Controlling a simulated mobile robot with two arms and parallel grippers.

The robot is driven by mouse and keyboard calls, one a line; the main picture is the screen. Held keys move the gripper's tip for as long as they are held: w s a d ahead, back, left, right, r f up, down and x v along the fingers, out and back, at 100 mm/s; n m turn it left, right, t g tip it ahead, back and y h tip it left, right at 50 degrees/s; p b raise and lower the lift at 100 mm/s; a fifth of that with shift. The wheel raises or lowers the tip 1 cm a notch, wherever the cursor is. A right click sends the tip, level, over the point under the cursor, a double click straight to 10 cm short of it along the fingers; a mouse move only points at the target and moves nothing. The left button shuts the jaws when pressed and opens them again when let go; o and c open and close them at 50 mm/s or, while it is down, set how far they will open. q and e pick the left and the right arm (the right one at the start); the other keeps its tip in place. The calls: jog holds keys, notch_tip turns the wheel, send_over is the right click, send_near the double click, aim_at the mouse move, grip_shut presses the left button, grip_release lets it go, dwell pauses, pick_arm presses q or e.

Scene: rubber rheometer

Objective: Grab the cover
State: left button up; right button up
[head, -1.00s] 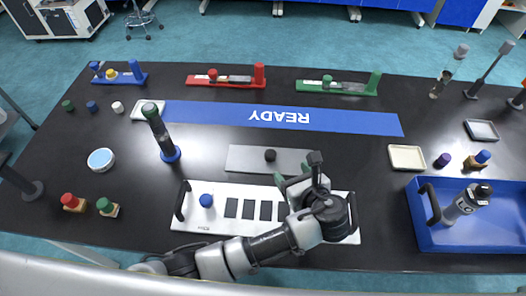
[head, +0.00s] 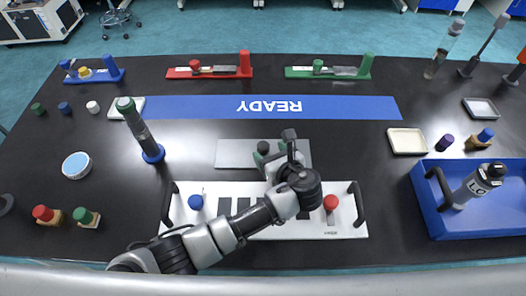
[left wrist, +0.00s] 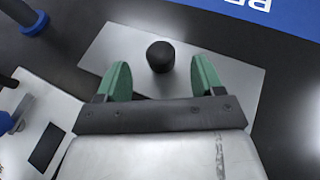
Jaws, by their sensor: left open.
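The cover is a flat grey metal plate (head: 234,152) with a black knob (head: 262,147) on top. It lies on the black table between the blue READY strip and the white tray. In the left wrist view the plate (left wrist: 120,45) and the upright knob (left wrist: 160,56) show clearly. My left gripper (head: 271,158) has green fingers and is open. In the left wrist view its fingertips (left wrist: 160,75) are spread to either side of the knob, just short of it and apart from it. My right gripper is not in view.
The white tray (head: 345,222) with black handles, a blue knob (head: 195,202) and a red knob (head: 330,203) lies beneath my left arm. A blue bin (head: 425,215) holding a bottle stands at the right. The READY strip (head: 350,107) lies beyond the plate.

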aim_at(265, 148)
pick_arm(q)
jog(key=x, duration=0.5)
jog(key=c, duration=1.1)
